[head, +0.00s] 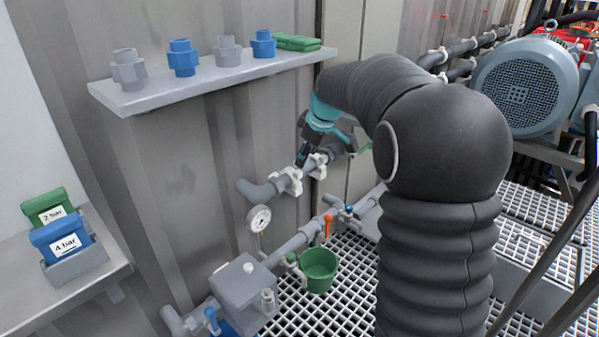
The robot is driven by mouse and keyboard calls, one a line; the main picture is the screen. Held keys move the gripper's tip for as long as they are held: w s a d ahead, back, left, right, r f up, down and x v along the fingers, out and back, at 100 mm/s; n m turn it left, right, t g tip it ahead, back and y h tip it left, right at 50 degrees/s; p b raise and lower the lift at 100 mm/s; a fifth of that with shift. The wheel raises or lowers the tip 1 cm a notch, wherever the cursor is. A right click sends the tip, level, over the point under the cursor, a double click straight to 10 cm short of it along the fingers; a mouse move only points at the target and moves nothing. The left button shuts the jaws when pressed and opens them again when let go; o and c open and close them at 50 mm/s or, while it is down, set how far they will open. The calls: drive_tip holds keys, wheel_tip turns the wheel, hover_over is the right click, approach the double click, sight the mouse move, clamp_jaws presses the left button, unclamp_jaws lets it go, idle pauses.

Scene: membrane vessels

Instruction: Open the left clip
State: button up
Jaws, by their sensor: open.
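A grey pipe (262,190) with an elbow runs along the wall in the middle of the head view. Two white clips sit on it: the left clip (292,180) and a right clip (318,166). My gripper (303,158) is open, with its dark fingers pointing down just above and between the clips. I cannot tell whether a finger touches the left clip. I also cannot tell whether the left clip is open or closed. My arm hides the pipe further to the right.
A shelf (130,99) above holds grey and blue fittings and a green cloth (297,43). Below are a pressure gauge (259,217), a green bucket (319,268) and a grey box (242,283). A left bench (100,280) holds bar-labelled blocks. A motor (522,88) stands right.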

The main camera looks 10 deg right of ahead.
sight(299, 173)
drive_tip(key=x, duration=0.8)
clamp_jaws()
